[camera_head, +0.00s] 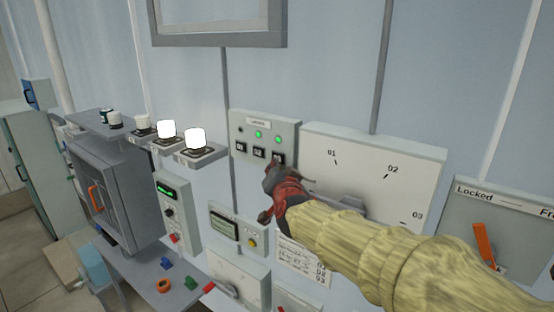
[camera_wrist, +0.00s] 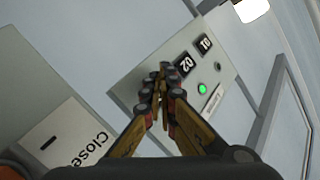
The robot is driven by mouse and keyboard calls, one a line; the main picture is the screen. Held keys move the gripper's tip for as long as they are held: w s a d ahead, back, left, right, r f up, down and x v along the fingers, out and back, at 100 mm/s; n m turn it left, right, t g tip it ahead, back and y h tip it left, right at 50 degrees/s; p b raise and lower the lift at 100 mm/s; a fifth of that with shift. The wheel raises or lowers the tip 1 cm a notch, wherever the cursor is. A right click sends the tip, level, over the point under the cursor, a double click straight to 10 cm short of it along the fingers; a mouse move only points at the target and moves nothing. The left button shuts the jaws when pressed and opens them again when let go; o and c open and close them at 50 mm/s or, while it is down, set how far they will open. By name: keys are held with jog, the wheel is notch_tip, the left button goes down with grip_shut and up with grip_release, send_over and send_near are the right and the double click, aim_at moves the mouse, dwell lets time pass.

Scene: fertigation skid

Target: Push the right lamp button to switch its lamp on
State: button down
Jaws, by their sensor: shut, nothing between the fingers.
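The lamp panel (camera_head: 255,123) is a grey box on the wall with a row of black buttons. Button 01 (camera_head: 241,147) and button 02 (camera_head: 259,152) are clear; they also show in the wrist view as 01 (camera_wrist: 205,43) and 02 (camera_wrist: 186,64). The right button (camera_head: 278,157) is partly hidden by my gripper (camera_head: 269,170). In the wrist view my gripper (camera_wrist: 163,96) is shut and empty, its tips over the right button's place; contact cannot be told. The left indicator is dark; the middle (camera_head: 258,134) and right (camera_head: 278,139) ones are green. The right lamp (camera_head: 195,139) glows white.
The middle lamp (camera_head: 166,130) also glows; the left lamp (camera_head: 143,121) looks unlit. A large dial panel (camera_head: 400,160) adjoins the lamp panel on the right, near my arm. A display box (camera_head: 237,228) hangs below. An orange lever (camera_head: 484,243) is far right.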

jog(key=shift+s+a, duration=0.25)
jog(key=shift+s, duration=0.05)
jog(key=s+a+p, duration=0.1)
jog(key=s+p, duration=0.1)
jog(key=s+a+p, duration=0.2)
jog(key=shift+s+a, duration=0.3)
jog(key=shift+s, duration=0.05)
dwell(0.4)
